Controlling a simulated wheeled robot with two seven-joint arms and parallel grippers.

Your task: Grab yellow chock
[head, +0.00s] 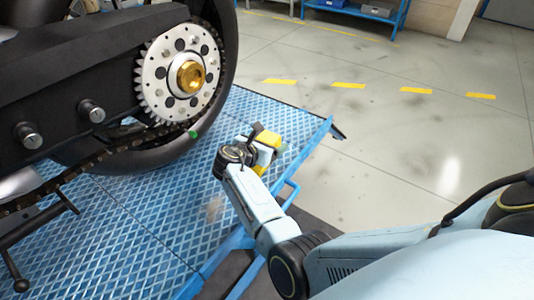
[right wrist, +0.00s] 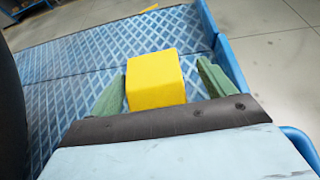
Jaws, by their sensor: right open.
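The yellow chock (right wrist: 155,80) is a yellow block on the blue patterned platform, seen in the right wrist view. In the head view the yellow chock (head: 267,138) shows partly behind my right gripper. My right gripper (right wrist: 160,88) is open, with one green finger on each side of the chock. Small gaps show between the fingers and the block, most clearly on the right side. In the head view my right gripper (head: 268,152) is over the platform near its right edge. My left gripper is in neither view.
A motorcycle rear wheel (head: 228,80) with a white sprocket (head: 168,62) stands on the blue platform (head: 150,215), left of my right arm. The platform has a raised blue edge rail (head: 312,145). Grey floor with yellow dashes lies beyond. A blue shelf (head: 350,12) stands at the back.

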